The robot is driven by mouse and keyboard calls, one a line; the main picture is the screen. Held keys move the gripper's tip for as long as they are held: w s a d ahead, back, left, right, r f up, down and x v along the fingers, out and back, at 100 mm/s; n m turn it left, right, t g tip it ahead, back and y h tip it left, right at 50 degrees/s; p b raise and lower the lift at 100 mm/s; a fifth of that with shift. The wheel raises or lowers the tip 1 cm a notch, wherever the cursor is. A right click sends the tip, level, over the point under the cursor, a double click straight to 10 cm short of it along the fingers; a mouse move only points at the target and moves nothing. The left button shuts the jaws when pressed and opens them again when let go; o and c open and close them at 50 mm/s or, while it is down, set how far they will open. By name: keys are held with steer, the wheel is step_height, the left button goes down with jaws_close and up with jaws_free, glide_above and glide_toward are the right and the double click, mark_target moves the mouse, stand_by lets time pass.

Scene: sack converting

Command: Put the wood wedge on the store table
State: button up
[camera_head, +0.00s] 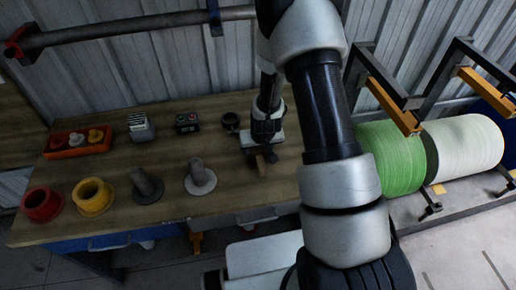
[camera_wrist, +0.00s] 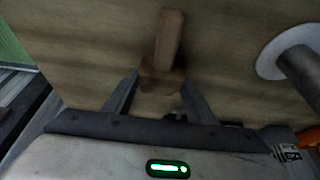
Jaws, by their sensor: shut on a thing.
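The wood wedge (camera_wrist: 169,42) is a brown wooden piece, seen between and beyond my fingers in the wrist view. It also shows as a small brown piece (camera_head: 261,165) under my gripper in the head view. My gripper (camera_wrist: 158,84) is shut on the wedge at its near end. It is low over the wooden table (camera_head: 150,226), toward the table's right part. I cannot tell whether the wedge touches the tabletop. My gripper also shows in the head view (camera_head: 262,152), where my arm hides part of the table's right end.
On the table stand a red ring (camera_head: 41,204), a yellow ring (camera_head: 94,196), two grey spindles on discs (camera_head: 147,186) (camera_head: 201,178), an orange tray (camera_head: 77,146) and small boxes (camera_head: 140,128). Green (camera_head: 394,158) and white rolls (camera_head: 463,147) are at right.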

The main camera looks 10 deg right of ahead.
steer(key=shift+f, duration=0.15)
steer(key=o, duration=1.2)
steer(key=shift+o, duration=0.2)
